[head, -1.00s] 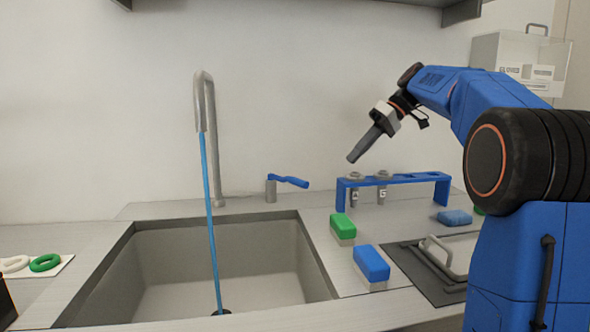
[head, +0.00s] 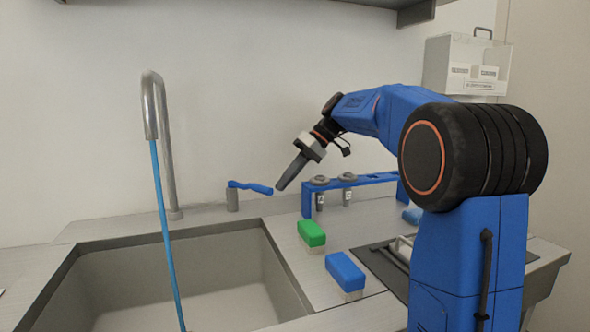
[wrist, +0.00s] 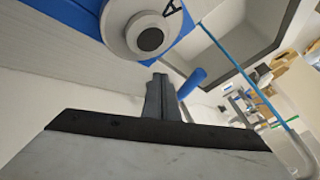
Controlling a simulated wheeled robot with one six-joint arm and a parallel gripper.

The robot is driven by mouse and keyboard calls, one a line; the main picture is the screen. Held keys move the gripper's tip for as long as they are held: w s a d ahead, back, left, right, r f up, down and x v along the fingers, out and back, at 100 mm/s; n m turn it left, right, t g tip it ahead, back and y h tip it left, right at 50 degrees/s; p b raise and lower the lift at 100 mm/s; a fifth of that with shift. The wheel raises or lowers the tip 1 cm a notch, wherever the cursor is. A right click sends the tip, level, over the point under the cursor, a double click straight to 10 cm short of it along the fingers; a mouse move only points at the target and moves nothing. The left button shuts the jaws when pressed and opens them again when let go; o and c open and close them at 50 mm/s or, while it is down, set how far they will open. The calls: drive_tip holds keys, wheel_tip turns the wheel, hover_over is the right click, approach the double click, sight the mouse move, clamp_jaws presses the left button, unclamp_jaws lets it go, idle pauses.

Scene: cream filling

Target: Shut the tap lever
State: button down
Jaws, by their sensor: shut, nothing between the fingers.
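The blue tap lever (head: 250,187) sits on a short grey post behind the sink and points right in the head view. It also shows in the wrist view (wrist: 192,82), just past my fingertips. The grey tap spout (head: 152,105) stands to its left, and a blue stream of water (head: 163,225) runs from it into the sink (head: 180,270). My gripper (head: 279,187) is shut and empty, tilted down, with its tips close to the lever's free end. I cannot tell whether they touch. In the wrist view the fingers (wrist: 160,85) are together.
A blue rack (head: 307,200) holding grey-capped vials stands just right of my gripper. A green-topped sponge (head: 311,233) and a blue-topped sponge (head: 345,271) lie on the counter in front. A clear glove box (head: 466,66) hangs at the right.

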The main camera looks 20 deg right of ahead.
sight(250, 187)
drive_tip(key=shift+s+a+r, duration=0.25)
drive_tip(key=shift+s+a, duration=0.25)
drive_tip(key=shift+a, duration=0.3)
drive_tip(key=shift+s+a+r, duration=0.25)
drive_tip(key=shift+s+a, duration=0.25)
drive_tip(key=shift+a, duration=0.25)
drive_tip(key=s+a+m+t+h, duration=0.1)
drive_tip(key=s+a+m+t, duration=0.2)
drive_tip(key=a, duration=0.4)
drive_tip(key=shift+s+a+m, duration=0.2)
drive_tip(key=shift+s+m, duration=0.45)
drive_tip(key=shift+m, duration=0.45)
